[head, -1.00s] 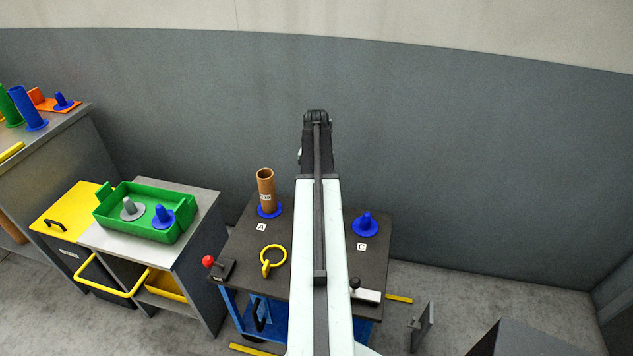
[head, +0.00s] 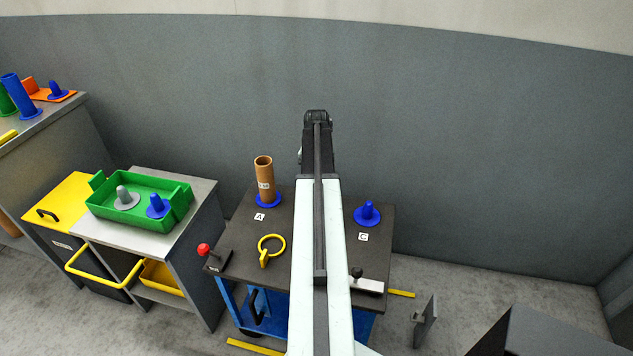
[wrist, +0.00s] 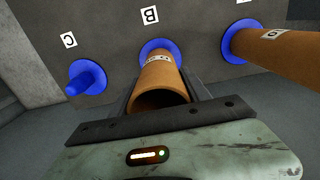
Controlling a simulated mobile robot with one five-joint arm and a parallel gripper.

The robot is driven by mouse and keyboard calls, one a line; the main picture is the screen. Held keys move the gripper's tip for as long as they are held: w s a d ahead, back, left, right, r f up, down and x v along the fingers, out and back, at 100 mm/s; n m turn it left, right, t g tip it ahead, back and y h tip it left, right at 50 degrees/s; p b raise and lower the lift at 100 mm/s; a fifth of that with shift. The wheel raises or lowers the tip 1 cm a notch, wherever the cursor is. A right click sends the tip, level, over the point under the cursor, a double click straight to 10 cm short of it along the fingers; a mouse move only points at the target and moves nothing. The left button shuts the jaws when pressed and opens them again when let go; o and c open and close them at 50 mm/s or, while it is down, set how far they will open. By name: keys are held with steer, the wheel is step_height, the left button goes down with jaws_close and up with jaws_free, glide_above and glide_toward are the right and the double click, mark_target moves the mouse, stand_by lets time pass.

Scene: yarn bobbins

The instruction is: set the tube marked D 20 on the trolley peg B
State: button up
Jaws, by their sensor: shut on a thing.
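In the wrist view a brown cardboard tube (wrist: 162,80) with a white label is between the fingers of my gripper (wrist: 160,92), which is shut on it. The label's text is too small to read. The tube's far end meets the blue base of peg B (wrist: 148,46), beside the B label (wrist: 149,16); I cannot tell whether it is fully seated. In the head view my arm hides peg B and the held tube, and my gripper (head: 316,115) shows only from behind. The dark trolley top (head: 285,215) lies beneath.
Another brown tube (head: 264,180) stands on blue peg A, and also shows in the wrist view (wrist: 275,48). Blue peg C (head: 367,213) is empty. A yellow ring (head: 272,246), a red knob (head: 204,249) and a green tray (head: 110,212) with pegs are to the left.

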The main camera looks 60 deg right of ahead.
steer(key=shift+f+b, duration=0.3)
steer(key=o, duration=1.4)
steer(key=shift+o, duration=0.2)
steer(key=shift+r, duration=0.15)
step_height(320, 180, up, 8)
steer(key=p, duration=0.7)
steer(key=shift+f+p, duration=0.2)
steer(key=shift+p, duration=0.2)
step_height(320, 180, up, 6)
steer(key=p, duration=0.6)
